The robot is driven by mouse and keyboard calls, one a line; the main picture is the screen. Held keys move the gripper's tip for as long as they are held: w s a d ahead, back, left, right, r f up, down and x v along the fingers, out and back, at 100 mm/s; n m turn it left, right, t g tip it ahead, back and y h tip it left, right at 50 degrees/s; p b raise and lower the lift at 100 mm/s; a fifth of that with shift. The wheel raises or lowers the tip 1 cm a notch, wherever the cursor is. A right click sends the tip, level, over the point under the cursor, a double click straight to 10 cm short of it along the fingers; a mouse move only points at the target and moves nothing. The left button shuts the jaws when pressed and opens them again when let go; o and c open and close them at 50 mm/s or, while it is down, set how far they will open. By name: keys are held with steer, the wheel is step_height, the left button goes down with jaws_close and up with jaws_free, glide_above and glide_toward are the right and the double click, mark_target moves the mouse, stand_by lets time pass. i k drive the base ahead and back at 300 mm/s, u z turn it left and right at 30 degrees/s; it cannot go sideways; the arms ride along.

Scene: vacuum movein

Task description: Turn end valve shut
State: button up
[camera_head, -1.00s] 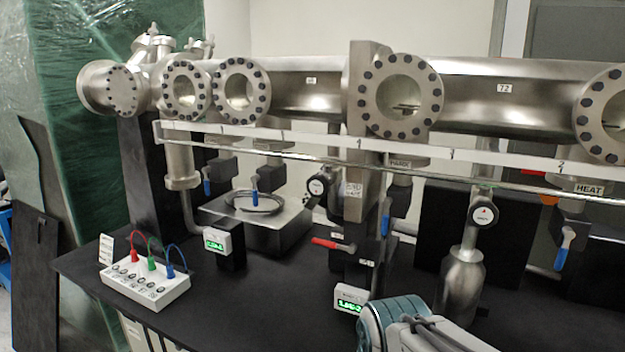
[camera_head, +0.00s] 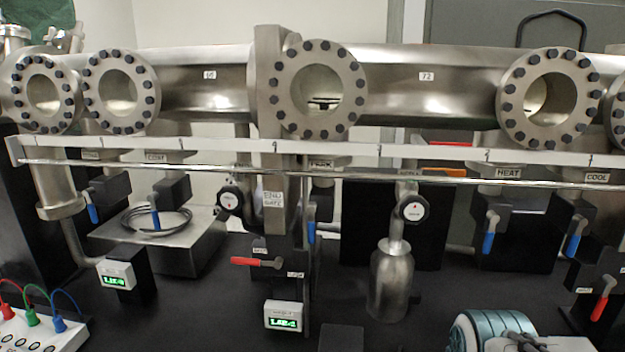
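A label plate (camera_head: 273,199) that seems to read "END" with a second, unclear word is on the upright metal flange in the middle. A red lever handle (camera_head: 257,262) lies roughly level just below it. A small tag beside this lever is too small to read. Blue levers hang down under other labels: one under HEAT (camera_head: 489,243), one under COOL (camera_head: 574,243), one under CONF (camera_head: 155,218). I cannot tell for sure which lever is the end valve. Part of my arm shows at the bottom right. My gripper is not in view.
A white rail (camera_head: 400,152) and a thin metal bar cross in front of the pipework. A metal bottle (camera_head: 391,285), two round gauges, lit displays (camera_head: 283,316) and a box with coloured cables (camera_head: 30,325) stand around. Another red lever (camera_head: 603,297) slants at the far right.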

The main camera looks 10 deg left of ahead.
mark_target(229, 198)
steer(key=z, duration=0.1)
steer(key=k, duration=0.35)
steer(key=u, duration=1)
steer(key=i, duration=0.5)
steer(key=u, duration=0.05)
